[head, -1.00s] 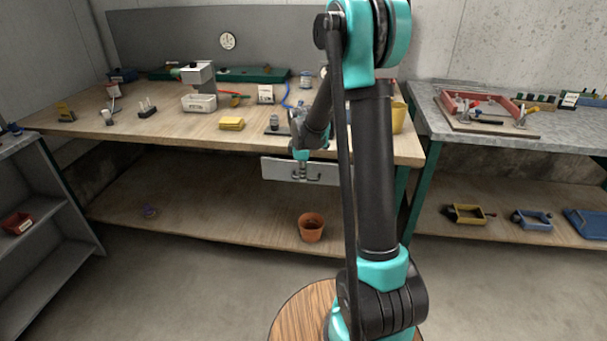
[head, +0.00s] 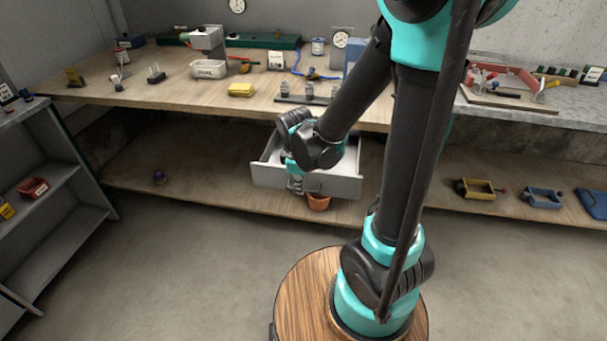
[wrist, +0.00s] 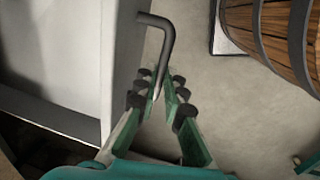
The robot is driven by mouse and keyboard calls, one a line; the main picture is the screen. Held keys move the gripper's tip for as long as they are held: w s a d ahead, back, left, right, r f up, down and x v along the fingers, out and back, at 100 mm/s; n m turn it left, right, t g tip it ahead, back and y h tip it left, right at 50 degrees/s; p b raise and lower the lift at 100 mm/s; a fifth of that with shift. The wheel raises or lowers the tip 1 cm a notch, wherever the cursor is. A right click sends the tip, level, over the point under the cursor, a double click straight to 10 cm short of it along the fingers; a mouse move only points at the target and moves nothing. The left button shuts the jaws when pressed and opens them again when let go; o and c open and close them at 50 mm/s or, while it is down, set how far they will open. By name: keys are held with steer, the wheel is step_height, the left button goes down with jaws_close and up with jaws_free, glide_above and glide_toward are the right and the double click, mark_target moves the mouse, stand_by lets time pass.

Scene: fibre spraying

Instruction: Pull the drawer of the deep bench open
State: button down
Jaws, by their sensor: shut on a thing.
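The deep bench (head: 190,102) has a wooden top and stands across the back. Its grey drawer (head: 338,187) sticks well out from under the top, and part of its inside shows. The dark bar handle (wrist: 160,22) is on the drawer's front, which shows as a pale panel (wrist: 102,40) in the wrist view. My gripper (wrist: 158,90) is shut on the handle, with the bar's end between its green fingers and black pads. In the head view my gripper (head: 297,186) is at the drawer front, and my arm hides part of the drawer.
A terracotta pot (head: 318,202) stands beneath the drawer, partly hidden. A grey shelf unit (head: 50,205) is at the left. The floor (head: 190,265) before the bench is clear.

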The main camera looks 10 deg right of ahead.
steer(key=shift+s+a, duration=0.15)
steer(key=shift+s, duration=0.35)
steer(key=c, duration=1.6)
jaws_free()
steer(key=shift+r, duration=0.15)
step_height(320, 180, up, 12)
steer(key=s, duration=0.2)
steer(key=shift+a+f, duration=0.25)
steer(key=shift+a, duration=0.1)
steer(key=shift+d, duration=0.1)
